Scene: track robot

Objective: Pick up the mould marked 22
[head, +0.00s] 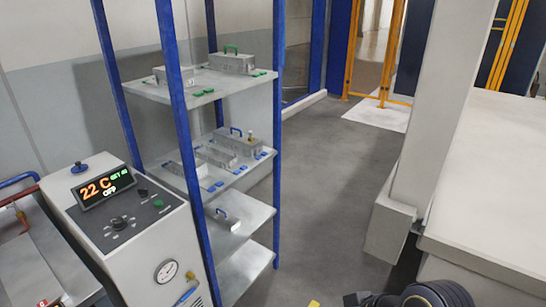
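Several grey metal moulds stand on a blue-posted shelf rack, and I cannot read a number 22 on any of them. The top shelf has a mould with a green handle (233,64) and a smaller mould (174,76). The middle shelf has a mould with a blue handle (239,146) and lower grey blocks (187,169) beside it. The shelf below has a small mould with a blue handle (228,221). Neither of my grippers shows; a dark rounded part at the bottom right edge appears to be mine.
A white pillar (438,110) and a pale worktop (495,185) are at right. Grey floor (325,190) between is clear.

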